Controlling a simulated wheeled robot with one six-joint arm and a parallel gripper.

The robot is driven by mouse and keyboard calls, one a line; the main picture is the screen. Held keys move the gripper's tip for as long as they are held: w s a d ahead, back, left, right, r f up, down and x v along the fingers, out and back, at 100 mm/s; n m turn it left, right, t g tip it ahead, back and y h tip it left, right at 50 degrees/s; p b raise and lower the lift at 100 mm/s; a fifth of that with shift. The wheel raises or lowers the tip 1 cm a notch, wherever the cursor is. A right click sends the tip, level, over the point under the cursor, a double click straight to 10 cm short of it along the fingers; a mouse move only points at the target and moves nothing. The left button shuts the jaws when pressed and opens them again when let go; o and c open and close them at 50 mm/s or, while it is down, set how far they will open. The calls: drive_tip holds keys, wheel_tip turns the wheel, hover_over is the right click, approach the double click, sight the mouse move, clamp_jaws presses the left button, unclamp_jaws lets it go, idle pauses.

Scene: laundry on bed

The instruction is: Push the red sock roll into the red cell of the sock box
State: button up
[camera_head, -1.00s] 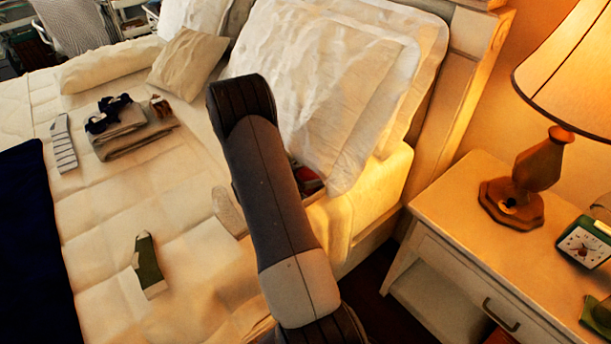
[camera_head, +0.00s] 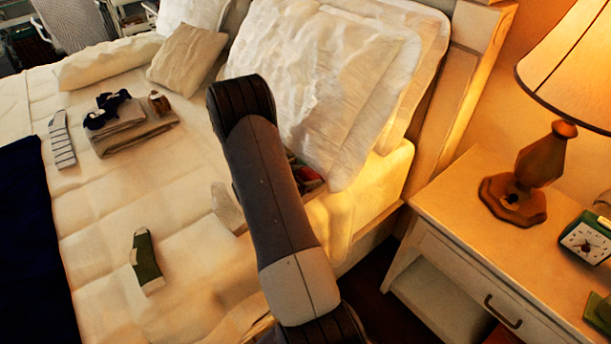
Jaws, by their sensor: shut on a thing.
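A small red patch (camera_head: 308,176) with darker parts shows just right of my arm, at the foot of the large pillows. It may be part of the sock box or the red sock roll; too little shows to tell which. My arm link crosses the middle of the head view and hides most of that spot. My gripper is hidden behind the arm, so its fingers and whatever lies between them cannot be seen.
A green and white sock (camera_head: 146,262), a striped sock (camera_head: 62,140) and a pale item (camera_head: 227,208) lie on the bed. Folded clothes (camera_head: 133,132) lie farther back. Large pillows (camera_head: 330,80) stand behind my arm. A nightstand (camera_head: 450,205) with a lamp (camera_head: 535,175) is at right.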

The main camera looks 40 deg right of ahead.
drive_tip(key=shift+f, duration=0.4)
drive_tip(key=shift+r, duration=0.15)
drive_tip(key=o, duration=1)
drive_tip(key=shift+o, duration=0.2)
drive_tip(key=v, duration=1.1)
drive_tip(key=shift+d, duration=0.1)
